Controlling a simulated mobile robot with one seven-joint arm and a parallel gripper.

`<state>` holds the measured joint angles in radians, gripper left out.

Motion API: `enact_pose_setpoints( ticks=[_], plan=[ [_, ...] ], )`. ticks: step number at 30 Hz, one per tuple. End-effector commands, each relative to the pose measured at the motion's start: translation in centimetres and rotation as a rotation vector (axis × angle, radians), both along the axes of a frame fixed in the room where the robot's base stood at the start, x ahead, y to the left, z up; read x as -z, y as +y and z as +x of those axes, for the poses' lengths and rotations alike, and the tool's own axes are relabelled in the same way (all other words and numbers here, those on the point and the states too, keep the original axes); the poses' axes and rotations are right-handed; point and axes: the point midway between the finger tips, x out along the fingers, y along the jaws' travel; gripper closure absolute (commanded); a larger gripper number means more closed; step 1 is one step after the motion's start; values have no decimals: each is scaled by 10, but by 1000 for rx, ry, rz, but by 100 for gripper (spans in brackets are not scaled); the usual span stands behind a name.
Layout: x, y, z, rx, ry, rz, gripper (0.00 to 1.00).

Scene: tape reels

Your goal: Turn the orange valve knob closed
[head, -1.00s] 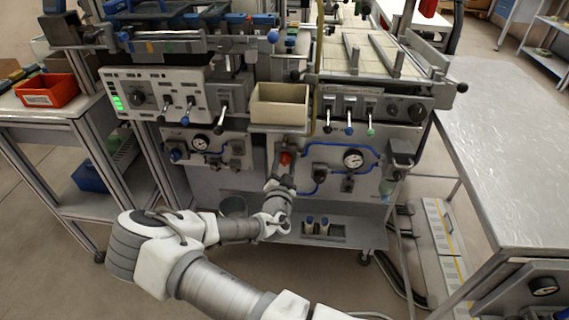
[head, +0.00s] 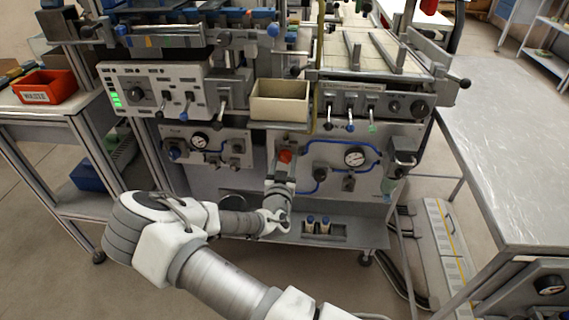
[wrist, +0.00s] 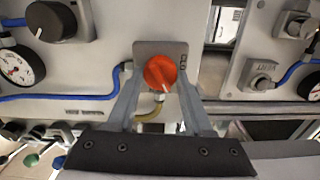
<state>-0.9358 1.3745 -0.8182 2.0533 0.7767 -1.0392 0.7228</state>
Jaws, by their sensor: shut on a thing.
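The orange valve knob (wrist: 160,73) sits on a grey plate in the wrist view, with a pale pointer mark on its face. My gripper (wrist: 160,90) has one finger on each side of the knob and is shut on it. In the head view the orange knob (head: 285,156) shows on the lower front panel below the beige bin. My gripper (head: 281,180) reaches up to it from below, its fingertips partly hidden there.
Gauges (head: 354,156) and blue hoses flank the knob. A beige bin (head: 280,100) juts out above it. Small bottles stand on a low shelf (head: 350,237) below. A metal table (head: 510,170) stands to the right.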

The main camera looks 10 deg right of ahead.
Motion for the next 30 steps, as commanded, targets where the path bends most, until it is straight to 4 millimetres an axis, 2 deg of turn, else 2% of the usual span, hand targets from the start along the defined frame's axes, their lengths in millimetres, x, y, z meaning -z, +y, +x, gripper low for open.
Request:
enact_pose_setpoints(
  ticks=[21, 30],
  plan=[
    [1, 2, 0, -1, 210, -646, 100],
    [2, 3, 1, -1, 281, -864, 100]
  ],
)
